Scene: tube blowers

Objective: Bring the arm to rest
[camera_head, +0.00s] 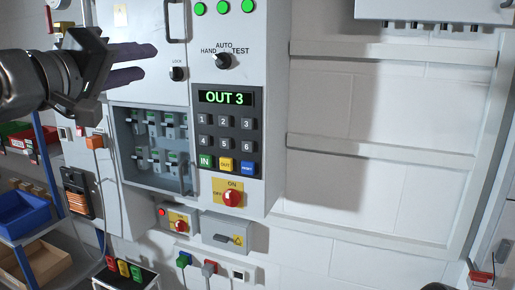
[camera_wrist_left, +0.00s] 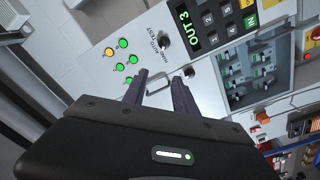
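My left gripper (camera_head: 148,62) is raised at the upper left of the head view, in front of the grey control cabinet (camera_head: 270,110). Its two dark fingers are apart with nothing between them, and they also show in the left wrist view (camera_wrist_left: 159,77). The gripper appears clear of the cabinet, near the upper door handle (camera_head: 175,20). My right gripper does not show.
The cabinet carries a selector knob (camera_head: 223,61), a keypad with an "OUT 3" display (camera_head: 225,98) and a red rotary switch (camera_head: 232,198). An open breaker bay (camera_head: 155,150) lies below my gripper. Blue bins (camera_head: 25,215) stand left.

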